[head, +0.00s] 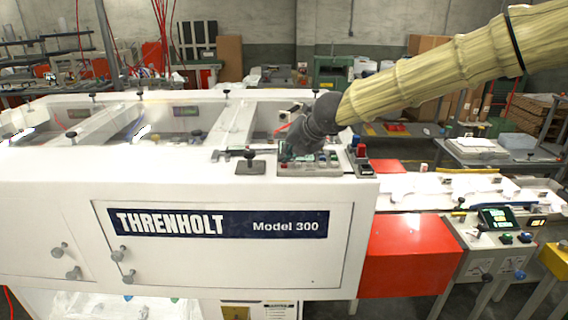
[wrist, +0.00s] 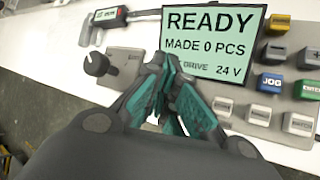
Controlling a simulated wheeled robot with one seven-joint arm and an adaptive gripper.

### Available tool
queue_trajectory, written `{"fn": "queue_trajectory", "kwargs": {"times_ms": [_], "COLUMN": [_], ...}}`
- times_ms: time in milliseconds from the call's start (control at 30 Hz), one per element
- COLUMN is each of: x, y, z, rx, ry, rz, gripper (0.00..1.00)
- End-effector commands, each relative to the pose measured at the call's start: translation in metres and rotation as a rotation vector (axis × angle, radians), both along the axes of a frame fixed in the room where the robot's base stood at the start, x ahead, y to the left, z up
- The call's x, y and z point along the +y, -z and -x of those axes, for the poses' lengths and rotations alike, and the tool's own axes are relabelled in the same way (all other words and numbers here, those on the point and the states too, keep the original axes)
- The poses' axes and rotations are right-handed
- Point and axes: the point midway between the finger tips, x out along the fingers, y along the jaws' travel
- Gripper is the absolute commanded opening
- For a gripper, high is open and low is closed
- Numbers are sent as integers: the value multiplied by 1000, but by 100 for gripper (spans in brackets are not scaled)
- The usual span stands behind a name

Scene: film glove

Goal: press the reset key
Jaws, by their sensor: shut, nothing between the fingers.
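The control panel (head: 310,165) lies on top of the white machine near its front edge, with my gripper (head: 290,152) over its left part. In the wrist view my gripper (wrist: 164,68) is shut and empty. Its teal-padded fingers point at the lower left of the lit display (wrist: 212,42), which reads "READY, MADE 0 PCS, DRIVE 24 V". Right of the fingers are several keys: a blue JOG key (wrist: 270,83), a green ENTER key (wrist: 307,90), a yellow key (wrist: 278,24) and grey keys (wrist: 260,115). I cannot read which one is the reset key. Whether the fingers touch the panel is unclear.
Red and dark switches (head: 360,152) stand right of the panel. White crossbars (head: 230,125) span the machine behind.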

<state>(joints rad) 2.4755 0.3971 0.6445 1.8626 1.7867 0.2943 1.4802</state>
Motion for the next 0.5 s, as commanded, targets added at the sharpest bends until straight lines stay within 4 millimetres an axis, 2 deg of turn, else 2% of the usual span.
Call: {"fn": "queue_trajectory", "kwargs": {"times_ms": [267, 500], "x": [0, 0], "y": [-2, -13], "z": [0, 0], "rx": [1, 0], "ry": [-1, -1], "rz": [0, -1], "gripper": [0, 0]}}
